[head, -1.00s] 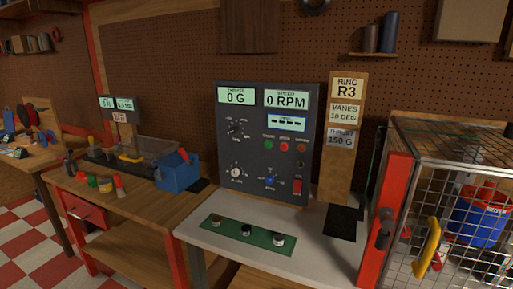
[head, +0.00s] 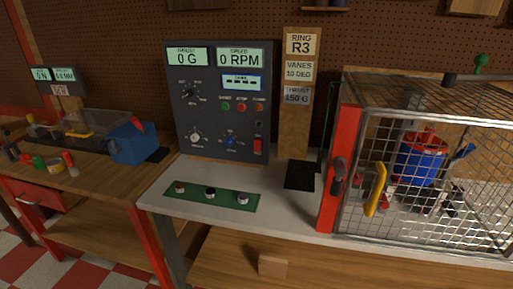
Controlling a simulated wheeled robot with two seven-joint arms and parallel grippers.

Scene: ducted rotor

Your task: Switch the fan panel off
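The fan panel (head: 211,110) is a dark upright box on the white table. Its displays read 0 G (head: 187,57) and 0 RPM (head: 241,58), and a smaller lit display shows dashes. It carries dials, a blue knob (head: 230,142), and a row of small green, red and orange buttons. A red rocker switch (head: 257,146) sits at its lower right; its position is too small to tell. Neither of my grippers shows in the head view.
A green strip (head: 226,201) with several small knobs lies in front of the panel. A wire cage (head: 420,218) with a red post (head: 338,170) and yellow handle (head: 375,190) stands to the right, holding a blue and red rotor (head: 421,158). A wooden sign post (head: 297,132) stands between.

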